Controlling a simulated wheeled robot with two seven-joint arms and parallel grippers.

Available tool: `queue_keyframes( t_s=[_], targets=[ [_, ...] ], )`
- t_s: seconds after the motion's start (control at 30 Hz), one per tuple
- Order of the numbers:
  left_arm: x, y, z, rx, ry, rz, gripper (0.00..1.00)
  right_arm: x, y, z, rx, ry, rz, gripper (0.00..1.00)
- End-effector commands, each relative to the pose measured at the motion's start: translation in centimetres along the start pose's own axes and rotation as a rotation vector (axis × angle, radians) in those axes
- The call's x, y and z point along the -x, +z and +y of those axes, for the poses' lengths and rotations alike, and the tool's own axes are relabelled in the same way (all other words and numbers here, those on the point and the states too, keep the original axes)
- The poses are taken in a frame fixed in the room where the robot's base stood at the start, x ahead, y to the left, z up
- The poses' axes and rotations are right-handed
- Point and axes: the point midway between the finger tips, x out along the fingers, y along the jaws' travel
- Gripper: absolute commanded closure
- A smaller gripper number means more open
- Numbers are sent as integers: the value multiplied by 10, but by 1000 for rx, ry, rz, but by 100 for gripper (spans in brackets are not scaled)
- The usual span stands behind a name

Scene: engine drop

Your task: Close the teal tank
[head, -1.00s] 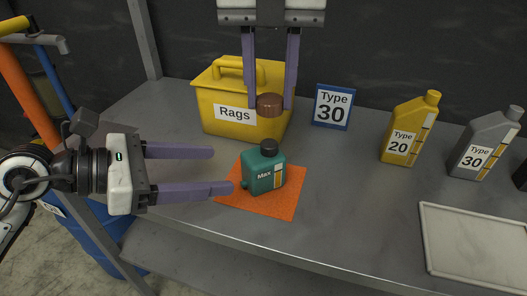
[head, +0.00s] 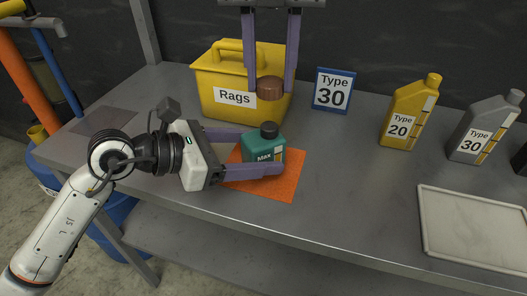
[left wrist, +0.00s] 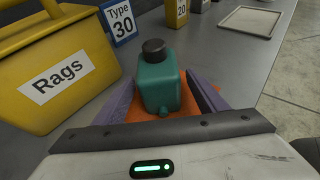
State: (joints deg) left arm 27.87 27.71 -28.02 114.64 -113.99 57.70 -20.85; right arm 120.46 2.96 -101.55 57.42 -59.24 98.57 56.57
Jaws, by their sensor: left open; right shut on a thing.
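The teal tank (head: 262,146), labelled Max, stands upright on an orange cloth (head: 276,187), with a dark round top. In the left wrist view, the tank (left wrist: 160,85) stands between my left gripper's fingers. My left gripper (head: 262,155) is open, one finger on each side of the tank; I cannot tell if they touch it. My right gripper (head: 270,91) points down and is shut on a brown cap (head: 270,88). It holds the cap above the bench, in front of the rag box and, in the picture, above the tank. The lower front of the tank is partly hidden by a left finger.
A yellow Rags box (head: 217,78) stands behind the tank, with a Type 30 sign (head: 333,90) beside it. A yellow Type 20 bottle (head: 405,112), a grey Type 30 bottle (head: 484,130) and a pale tray (head: 475,225) are to the right. The bench between tank and tray is clear.

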Motion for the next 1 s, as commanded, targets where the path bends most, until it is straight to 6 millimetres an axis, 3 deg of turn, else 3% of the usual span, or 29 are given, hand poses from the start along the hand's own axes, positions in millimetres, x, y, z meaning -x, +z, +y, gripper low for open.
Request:
queue_keyframes(
  t_s=[0.2, 0.53, 0.9, 1.0],
  targets=[
    [-19, 0, 0, 0, -1, 1, 34, 0, 0, 0, 0, 0, 0, 88],
    [-21, 0, 0, -1, 0, 1, 34, 0, 0, 0, 0, 0, 0, 88],
    [-21, 0, 0, -1, 0, 1, 95, 0, 0, 0, 0, 0, 0, 88],
    [-21, 0, 0, -1, 0, 1, 97, -3, 0, 0, 0, -1, 1, 88]
  ],
)
